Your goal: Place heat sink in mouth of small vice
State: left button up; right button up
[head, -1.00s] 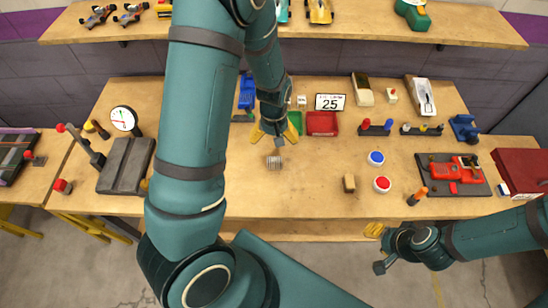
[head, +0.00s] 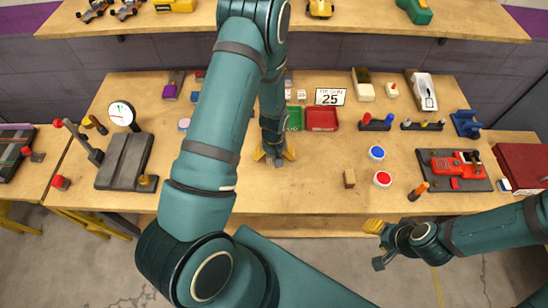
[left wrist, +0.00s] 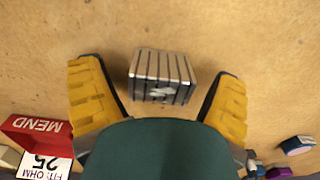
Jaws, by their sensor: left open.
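The heat sink (left wrist: 160,75) is a small grey block with dark parallel grooves. In the left wrist view it lies on the wooden table between the yellow fingertips of my left gripper (left wrist: 158,92), with a gap on both sides. In the head view my open left gripper (head: 274,157) is low over the table and hides the heat sink. A blue tool that looks like a small vice (head: 465,123) stands at the right back of the table; its mouth is too small to make out. My right gripper (head: 374,243) is off the table's front edge, with its finger opening unclear.
A red tray (head: 321,119) and a green tray (head: 294,118) stand behind my left gripper. A wooden block (head: 349,179), a blue-topped disc (head: 376,153) and a red-topped disc (head: 382,179) lie to its right. The dark slab (head: 125,161) is at left. The front middle is clear.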

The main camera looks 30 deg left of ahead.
pick_arm(q)
jog(key=shift+f, duration=0.2)
jog(key=c, duration=1.3)
jog(key=shift+c, duration=0.2)
jog(key=shift+r, duration=0.1)
